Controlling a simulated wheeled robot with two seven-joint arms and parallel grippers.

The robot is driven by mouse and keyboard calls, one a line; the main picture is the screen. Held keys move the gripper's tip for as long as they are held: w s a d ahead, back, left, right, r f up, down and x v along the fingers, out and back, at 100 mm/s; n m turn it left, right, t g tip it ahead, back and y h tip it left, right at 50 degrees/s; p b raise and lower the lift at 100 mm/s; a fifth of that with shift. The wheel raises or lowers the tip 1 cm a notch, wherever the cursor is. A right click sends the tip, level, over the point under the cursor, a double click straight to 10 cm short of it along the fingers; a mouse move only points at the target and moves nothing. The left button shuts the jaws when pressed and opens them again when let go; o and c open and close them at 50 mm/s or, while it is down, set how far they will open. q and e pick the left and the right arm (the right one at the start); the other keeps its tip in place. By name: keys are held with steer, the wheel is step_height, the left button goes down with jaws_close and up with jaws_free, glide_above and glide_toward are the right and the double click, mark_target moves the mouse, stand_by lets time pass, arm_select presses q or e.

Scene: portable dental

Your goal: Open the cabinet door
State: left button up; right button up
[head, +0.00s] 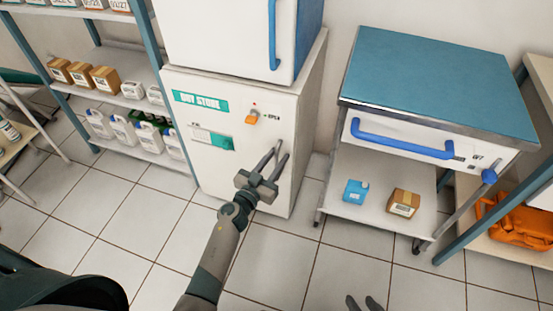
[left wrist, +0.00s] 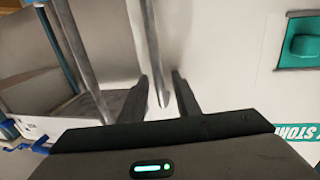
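The white cabinet (head: 215,165) marked "DRY STORE" stands at the middle of the head view, and its door looks closed. A slim grey upright handle (head: 279,142) is at the door's right side. In the left wrist view the handle (left wrist: 151,45) comes down between my fingers. My left gripper (head: 271,161) is open at the door, with one finger on each side of the handle's end. I cannot tell whether either finger touches it. My right gripper (head: 363,303) shows only its fingertips at the bottom edge, apart and empty.
A white unit with a blue handle (head: 272,35) sits on the cabinet. A blue-topped cart (head: 435,85) stands to the right, carrying a blue container (head: 356,191) and a brown box (head: 404,202). Shelves (head: 140,85) with bottles stand left. Tiled floor (head: 120,240) in front is clear.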

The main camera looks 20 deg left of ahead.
arm_select(q)
steer(key=shift+w, duration=0.1)
jaws_close()
